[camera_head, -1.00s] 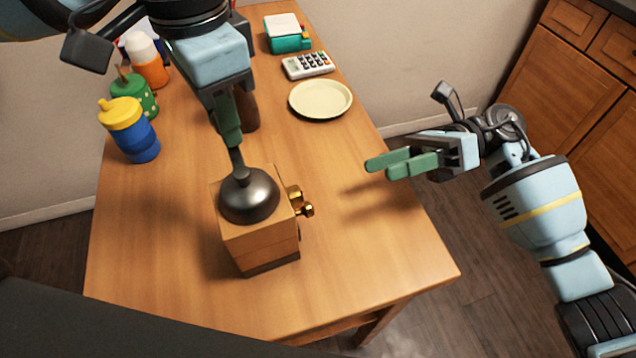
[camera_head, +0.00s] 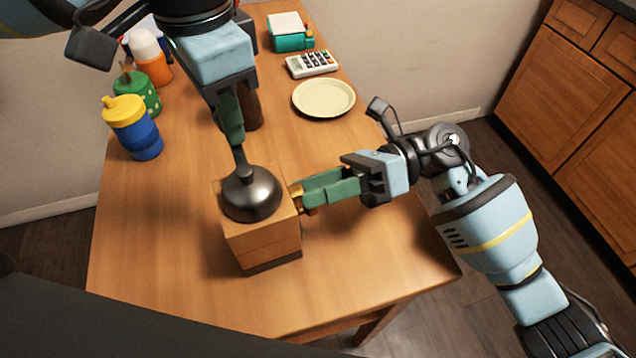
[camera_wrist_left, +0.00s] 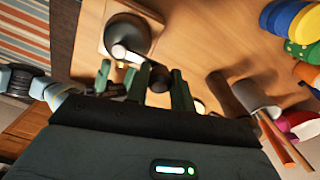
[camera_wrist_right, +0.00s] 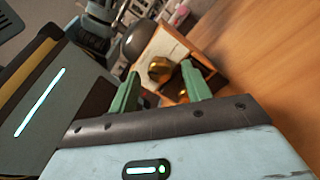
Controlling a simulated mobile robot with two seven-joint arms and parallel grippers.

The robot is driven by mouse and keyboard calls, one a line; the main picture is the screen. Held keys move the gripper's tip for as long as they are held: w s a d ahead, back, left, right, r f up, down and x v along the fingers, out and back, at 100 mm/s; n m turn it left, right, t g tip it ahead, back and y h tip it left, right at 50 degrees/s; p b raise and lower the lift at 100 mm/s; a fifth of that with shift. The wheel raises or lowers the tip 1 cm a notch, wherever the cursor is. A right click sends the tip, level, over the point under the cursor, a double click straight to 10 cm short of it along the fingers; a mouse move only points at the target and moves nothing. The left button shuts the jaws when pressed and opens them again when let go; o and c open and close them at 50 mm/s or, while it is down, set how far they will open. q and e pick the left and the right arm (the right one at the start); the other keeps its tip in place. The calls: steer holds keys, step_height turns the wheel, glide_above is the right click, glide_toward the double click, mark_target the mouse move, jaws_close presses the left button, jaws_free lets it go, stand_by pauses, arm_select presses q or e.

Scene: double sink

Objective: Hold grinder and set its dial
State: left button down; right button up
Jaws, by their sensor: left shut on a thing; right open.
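The grinder (camera_head: 262,240) is a wooden box with a dark metal dome (camera_head: 252,197) on top. It stands upright on the table. A crank arm rises from the dome to my left gripper (camera_head: 236,142), which is shut on the crank's dark end; that end also shows between its fingers in the left wrist view (camera_wrist_left: 158,78). A brass dial (camera_wrist_right: 160,69) is on the grinder's right side. My right gripper (camera_head: 303,191) is open at that side, and its fingers mostly hide the dial in the head view. In the right wrist view the dial appears between the open fingertips; contact is unclear.
A blue cup with a yellow lid (camera_head: 133,128), a green dotted container (camera_head: 138,92) and an orange-and-white bottle (camera_head: 150,60) stand at the left. A cream plate (camera_head: 323,98), a calculator (camera_head: 312,64) and a teal box (camera_head: 290,40) lie farther back. The table front is clear.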

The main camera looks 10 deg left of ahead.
steer(key=c, duration=1)
steer(key=shift+m, duration=2.2)
steer(key=o, duration=1)
